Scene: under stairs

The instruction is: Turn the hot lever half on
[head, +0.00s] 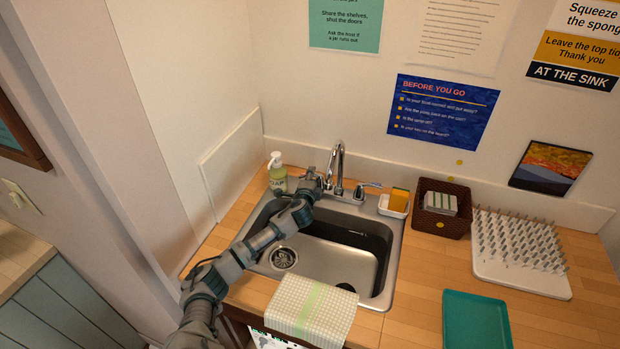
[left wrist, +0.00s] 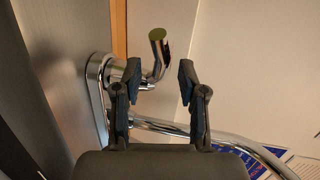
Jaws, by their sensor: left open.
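The chrome faucet (head: 338,168) stands behind the sink, with an arched spout and a lever on each side. My left gripper (head: 311,177) is at the left-hand lever, which it mostly covers in the head view. In the left wrist view the left gripper (left wrist: 153,78) is open, and the chrome left lever (left wrist: 159,52) rises between and beyond its two fingertips. Whether a finger touches it I cannot tell. The lever's hot marking is not readable. The right-hand lever (head: 371,184) is clear of my arm. My right gripper is not in view.
A soap bottle (head: 277,175) stands just left of the gripper. The steel sink (head: 262,218) lies below my left arm. A sponge dish (head: 394,206), a brown basket (head: 424,217), a drying rack (head: 515,278) and a teal tray (head: 476,320) stand to the right. A cloth (head: 310,310) hangs at the front.

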